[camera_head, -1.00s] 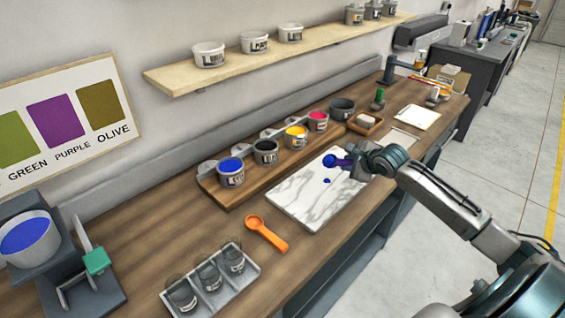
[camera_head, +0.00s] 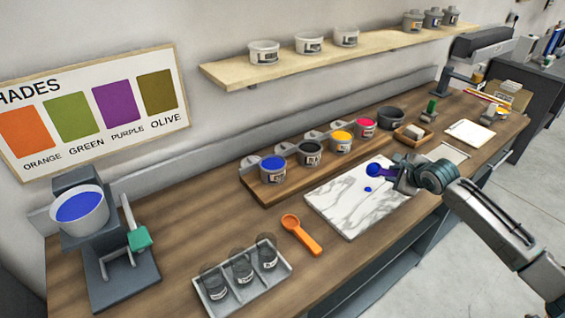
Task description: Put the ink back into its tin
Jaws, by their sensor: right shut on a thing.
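My right gripper (camera_head: 396,180) is over the back right part of the white marble slab (camera_head: 340,213). It is shut on what looks like a small purple scoop (camera_head: 384,173). The scoop's bowl end (camera_head: 374,170) points left and shows blue. A small blue spot of ink (camera_head: 367,189) lies on the slab just below it. The tin with blue ink (camera_head: 272,176) stands open on the wooden rack, left of the slab, with its lid beside it. My left gripper is out of view.
Open tins of black (camera_head: 309,160), yellow (camera_head: 341,147) and red ink (camera_head: 364,132) share the wooden rack (camera_head: 290,189). An orange scoop (camera_head: 302,234) lies left of the slab. A tray of jars (camera_head: 217,309) is in front. A machine with a blue-filled bowl (camera_head: 80,212) stands at left.

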